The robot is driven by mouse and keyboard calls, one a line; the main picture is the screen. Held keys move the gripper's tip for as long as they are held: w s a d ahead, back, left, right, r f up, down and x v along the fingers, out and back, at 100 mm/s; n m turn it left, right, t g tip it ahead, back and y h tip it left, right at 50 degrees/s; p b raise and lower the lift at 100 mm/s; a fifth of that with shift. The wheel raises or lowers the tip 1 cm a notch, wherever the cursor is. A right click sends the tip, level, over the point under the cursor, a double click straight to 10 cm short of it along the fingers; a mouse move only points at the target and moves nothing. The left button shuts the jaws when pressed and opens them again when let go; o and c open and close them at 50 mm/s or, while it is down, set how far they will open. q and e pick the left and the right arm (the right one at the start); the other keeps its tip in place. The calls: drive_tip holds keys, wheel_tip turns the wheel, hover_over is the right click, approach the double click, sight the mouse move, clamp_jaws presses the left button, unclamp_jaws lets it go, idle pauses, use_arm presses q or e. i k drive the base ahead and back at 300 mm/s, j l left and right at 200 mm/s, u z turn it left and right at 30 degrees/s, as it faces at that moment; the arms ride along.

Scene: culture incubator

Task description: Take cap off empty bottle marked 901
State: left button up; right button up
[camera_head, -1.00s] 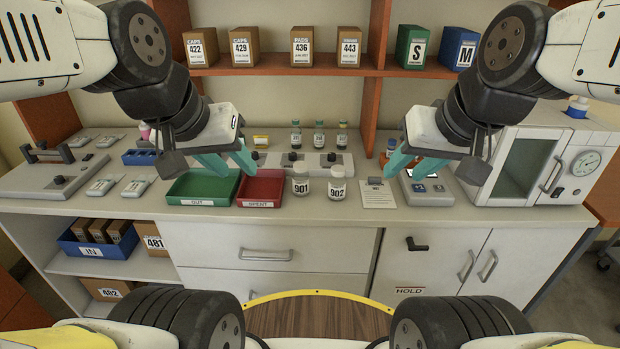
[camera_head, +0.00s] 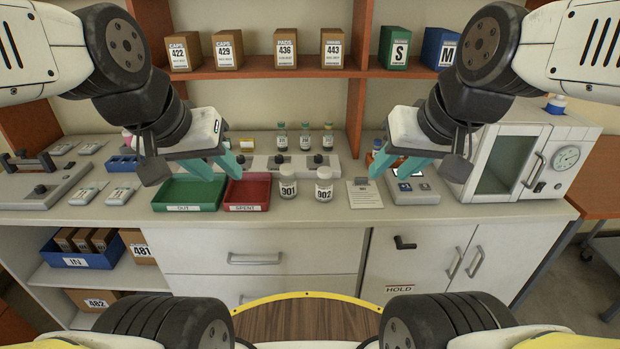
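The bottle marked 901 (camera_head: 288,187) stands upright on the counter, just right of the red SPENT tray, with a pale cap (camera_head: 287,171) on top. A similar capped bottle marked 902 (camera_head: 324,187) stands to its right. My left gripper (camera_head: 236,170) hangs above the green and red trays, left of bottle 901, its teal fingers apart and nothing seen between them. My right gripper (camera_head: 384,166) hangs to the right of bottle 902, above the clipboard and a small device, its teal fingers apart and empty. Neither gripper touches a bottle.
The green OUT tray (camera_head: 188,194) and red SPENT tray (camera_head: 247,193) sit left of the bottles. The counter's front edge is clear.

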sight(288, 189)
drive_tip(key=z, duration=0.45)
drive_tip(key=j+z, duration=0.4)
drive_tip(key=k+j+z, duration=0.2)
drive_tip(key=j+z, duration=0.3)
drive_tip(key=j, duration=0.5)
drive_tip(key=k+j, duration=0.1)
drive_tip(key=j, duration=0.55)
drive_tip(key=j+z, duration=0.15)
drive_tip(key=j, duration=0.45)
drive_tip(key=k, duration=0.05)
